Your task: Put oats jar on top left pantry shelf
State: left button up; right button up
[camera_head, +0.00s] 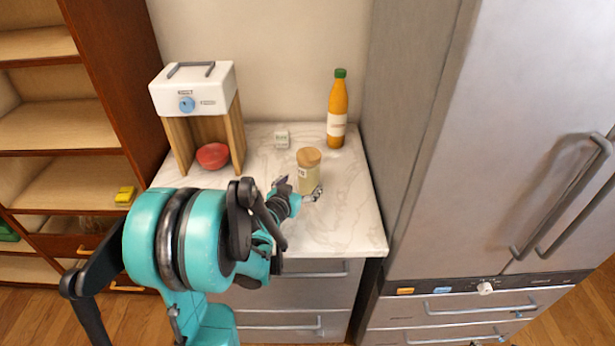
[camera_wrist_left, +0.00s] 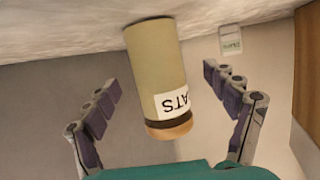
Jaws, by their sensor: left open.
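The oats jar (camera_head: 308,172) stands upright on the marble counter, pale with a wooden lid. In the left wrist view the jar (camera_wrist_left: 158,75) shows upside down with its "ATS" label. My left gripper (camera_head: 298,191) is just left of and in front of the jar. In the wrist view its open fingers (camera_wrist_left: 168,100) lie on either side of the jar, with gaps on both sides. The pantry shelf unit (camera_head: 112,72) stands at the left; its upper shelves in view are empty. My right gripper is not in view.
An orange bottle (camera_head: 337,115) stands behind the jar near the fridge (camera_head: 440,180). A small white box (camera_head: 281,139) sits at the back of the counter. A wooden stand with a white top unit (camera_head: 195,92) holds a red bowl (camera_head: 213,155). A yellow item (camera_head: 125,196) lies on a lower shelf.

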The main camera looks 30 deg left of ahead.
aim_at(309, 177)
pick_arm(q)
jog(key=b+x, duration=0.1)
jog(key=x, duration=0.3)
jog(key=shift+w+d+b, duration=0.15)
jog(key=shift+w+b, duration=0.15)
jog(key=shift+b, duration=0.1)
jog(key=shift+w+f, duration=0.1)
jog(key=shift+w, duration=0.2)
jog(key=c, duration=2)
